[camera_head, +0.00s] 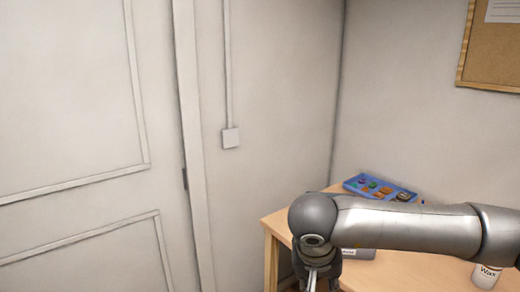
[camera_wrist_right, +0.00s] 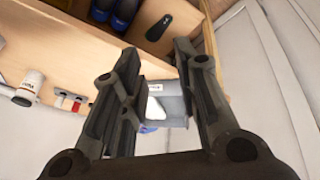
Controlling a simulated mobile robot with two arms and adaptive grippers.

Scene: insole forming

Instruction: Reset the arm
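My right arm (camera_head: 400,222) reaches in from the right in the head view, over the wooden table, with its wrist end pointing down. Its gripper is mostly cut off by the bottom edge there. In the right wrist view the right gripper (camera_wrist_right: 157,58) has its two dark fingers apart. A grey labelled bin (camera_wrist_right: 174,104) with a white item in it shows between and beyond the fingers. I see nothing clasped. The bin also shows partly behind the arm in the head view (camera_head: 358,254). My left gripper is not in view.
The wooden table (camera_head: 270,231) carries a blue tray (camera_head: 352,185) of small coloured items and a white "Wax" container (camera_head: 486,277). The wrist view shows dark blue shoes (camera_wrist_right: 118,12) and a black flat piece (camera_wrist_right: 159,27). A wall and door (camera_head: 80,100) stand left; a corkboard (camera_head: 492,55) hangs right.

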